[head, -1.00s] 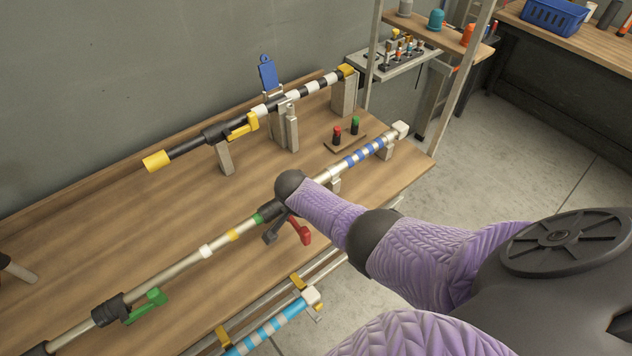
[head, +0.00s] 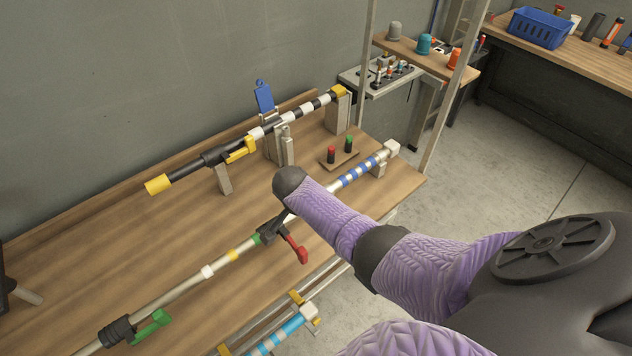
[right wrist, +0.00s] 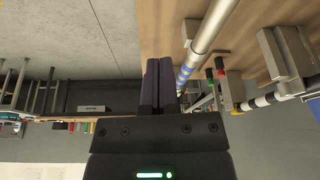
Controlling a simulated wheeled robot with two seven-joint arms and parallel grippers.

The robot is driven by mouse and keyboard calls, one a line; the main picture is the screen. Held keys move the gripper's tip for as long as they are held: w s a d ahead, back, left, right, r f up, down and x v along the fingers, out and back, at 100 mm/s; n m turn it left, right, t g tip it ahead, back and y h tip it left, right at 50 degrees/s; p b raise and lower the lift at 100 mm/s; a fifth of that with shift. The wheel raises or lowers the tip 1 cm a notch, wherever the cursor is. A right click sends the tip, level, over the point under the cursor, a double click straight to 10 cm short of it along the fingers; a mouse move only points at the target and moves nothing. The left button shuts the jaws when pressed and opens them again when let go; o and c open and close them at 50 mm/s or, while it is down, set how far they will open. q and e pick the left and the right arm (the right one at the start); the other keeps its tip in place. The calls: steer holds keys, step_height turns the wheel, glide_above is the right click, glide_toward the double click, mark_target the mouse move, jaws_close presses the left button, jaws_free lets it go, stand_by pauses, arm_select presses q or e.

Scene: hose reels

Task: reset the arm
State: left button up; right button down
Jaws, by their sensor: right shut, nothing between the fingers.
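My right arm (head: 330,218), with purple sleeves and dark joints, comes in from the right in the head view. It crosses over the silver pole near its red lever (head: 296,249). Its gripper is hidden in the head view. In the right wrist view my right gripper (right wrist: 158,65) shows two dark purple fingers together, with nothing between them. The silver pole (right wrist: 212,28) passes beside the fingers there, apart from them in the picture. My left gripper is not in view.
The wooden bench (head: 130,250) bears a black pole with a yellow lever (head: 240,150), a silver pole with a green lever (head: 152,327), and a small board with red and green buttons (head: 340,158). A blue-striped pole (head: 280,333) sits below the front edge. Shelves stand behind right.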

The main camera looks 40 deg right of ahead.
steer(key=shift+v, duration=1.1)
steer(key=shift+w, duration=0.2)
